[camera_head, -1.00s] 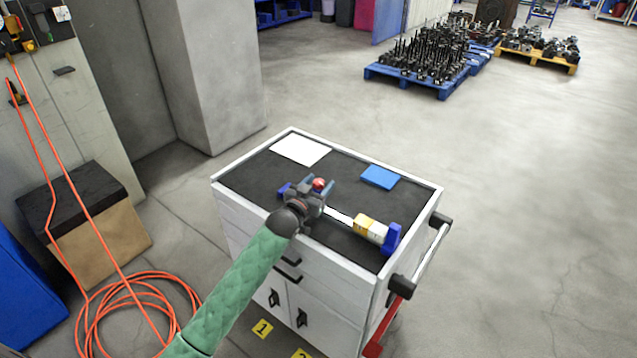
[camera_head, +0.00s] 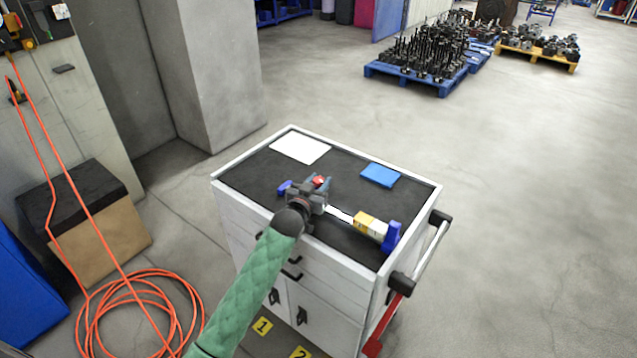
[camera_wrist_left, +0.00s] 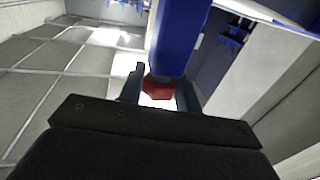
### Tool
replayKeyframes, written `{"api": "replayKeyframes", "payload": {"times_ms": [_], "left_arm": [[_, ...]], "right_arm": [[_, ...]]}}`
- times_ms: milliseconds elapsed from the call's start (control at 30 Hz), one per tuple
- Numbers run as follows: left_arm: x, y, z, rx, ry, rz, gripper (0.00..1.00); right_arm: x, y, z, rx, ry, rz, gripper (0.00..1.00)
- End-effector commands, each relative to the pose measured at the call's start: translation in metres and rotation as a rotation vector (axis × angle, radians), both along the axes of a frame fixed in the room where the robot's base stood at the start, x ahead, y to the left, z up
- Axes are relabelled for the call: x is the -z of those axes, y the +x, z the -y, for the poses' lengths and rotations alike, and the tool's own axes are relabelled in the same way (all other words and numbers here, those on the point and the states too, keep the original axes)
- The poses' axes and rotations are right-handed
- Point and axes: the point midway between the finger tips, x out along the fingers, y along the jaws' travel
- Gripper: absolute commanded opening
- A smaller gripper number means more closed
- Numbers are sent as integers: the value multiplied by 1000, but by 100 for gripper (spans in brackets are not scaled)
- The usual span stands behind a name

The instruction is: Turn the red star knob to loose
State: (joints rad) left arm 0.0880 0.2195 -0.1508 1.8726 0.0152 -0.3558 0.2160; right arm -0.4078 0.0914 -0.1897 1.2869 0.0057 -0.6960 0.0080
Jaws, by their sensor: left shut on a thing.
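The red star knob (camera_head: 319,181) shows between the fingers of my left gripper (camera_head: 322,184) above the cart top. In the left wrist view the red knob (camera_wrist_left: 157,88) sits between the two fingertips, in front of a blue part (camera_wrist_left: 178,40). My left gripper (camera_wrist_left: 158,92) is shut on the knob. The knob belongs to a jack lying on the cart, with a white and yellow body (camera_head: 370,226) and a blue end (camera_head: 392,237) at right. The gripper hides much of the jack's left part. My right gripper is not in view.
The jack lies on the dark top of a white drawer cart (camera_head: 345,190). A white sheet (camera_head: 300,148) and a blue pad (camera_head: 380,175) lie farther back on it. An orange hose (camera_head: 135,310) is coiled on the floor at left. The floor right of the cart is clear.

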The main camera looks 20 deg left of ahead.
Motion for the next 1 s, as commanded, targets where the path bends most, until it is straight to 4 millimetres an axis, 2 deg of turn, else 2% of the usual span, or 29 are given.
{"api": "replayKeyframes", "payload": {"times_ms": [667, 700, 800, 1000], "left_arm": [[-1, 0, -1, -69, 1, 1, 10], [-1, 0, -1, -69, 1, 1, 35], [-1, 0, 0, -69, 1, 1, 54], [-1, 0, 0, -69, 1, 0, 54]], "right_arm": [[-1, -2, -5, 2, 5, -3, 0], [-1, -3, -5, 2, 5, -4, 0], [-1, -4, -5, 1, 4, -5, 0], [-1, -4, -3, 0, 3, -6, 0]]}}
